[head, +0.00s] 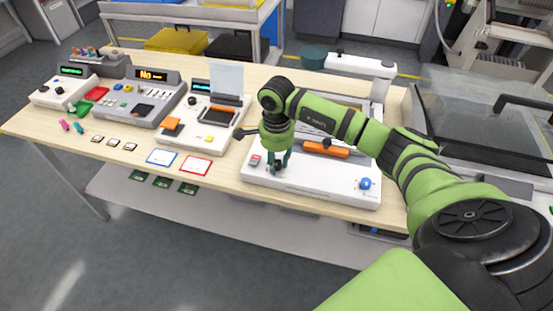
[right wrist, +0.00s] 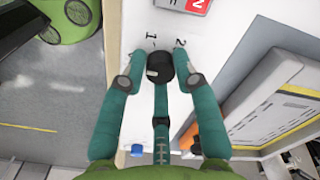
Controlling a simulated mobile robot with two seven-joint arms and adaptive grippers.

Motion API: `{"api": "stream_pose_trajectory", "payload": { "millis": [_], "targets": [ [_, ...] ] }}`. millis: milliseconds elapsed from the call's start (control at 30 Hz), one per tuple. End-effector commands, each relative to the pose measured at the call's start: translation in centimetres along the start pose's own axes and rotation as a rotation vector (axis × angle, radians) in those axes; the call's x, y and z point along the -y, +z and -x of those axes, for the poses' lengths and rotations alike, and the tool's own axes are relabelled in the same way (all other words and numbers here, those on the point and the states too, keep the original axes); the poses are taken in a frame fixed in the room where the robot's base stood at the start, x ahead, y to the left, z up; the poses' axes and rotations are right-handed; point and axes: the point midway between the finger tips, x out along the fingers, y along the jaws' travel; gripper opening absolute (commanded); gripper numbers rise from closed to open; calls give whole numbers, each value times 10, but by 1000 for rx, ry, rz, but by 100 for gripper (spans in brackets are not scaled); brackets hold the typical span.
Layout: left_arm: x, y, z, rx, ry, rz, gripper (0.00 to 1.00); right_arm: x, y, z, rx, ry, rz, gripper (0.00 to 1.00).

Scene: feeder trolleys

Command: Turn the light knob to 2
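The light knob (right wrist: 160,66) is a small black round knob on the white panel of the device (head: 310,184). In the right wrist view, printed marks 1 and 2 stand just above it. A pale mark shows on the knob's lower left side. My right gripper (head: 279,165) points down over the front left of the device; its green fingers (right wrist: 160,62) surround the knob. The side fingertips are very close to the knob's sides; whether they press on it cannot be told. In the head view the gripper mostly hides the knob. My left gripper is not in view.
The device also has a blue knob (head: 365,183) and an orange handle (head: 326,150). Other machines stand left on the wooden table (head: 221,175), with red and blue framed cards between.

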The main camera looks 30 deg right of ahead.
Motion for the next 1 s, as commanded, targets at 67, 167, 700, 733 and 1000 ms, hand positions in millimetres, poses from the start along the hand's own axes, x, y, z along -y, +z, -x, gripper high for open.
{"api": "stream_pose_trajectory", "payload": {
  "millis": [67, 167, 700, 733, 1000],
  "targets": [
    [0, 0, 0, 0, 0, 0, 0, 0, 0, 0, 1, 0, 0, 0],
    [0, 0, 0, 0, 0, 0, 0, 0, 0, 0, 1, 0, 1, 0],
    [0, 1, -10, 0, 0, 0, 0, 0, 2, -2, 4, 0, -175, 0],
    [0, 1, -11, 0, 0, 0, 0, 0, 2, -2, 4, 1, -199, 0],
    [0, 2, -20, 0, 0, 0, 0, 0, 2, -2, 4, 2, -448, 0]
  ]
}}
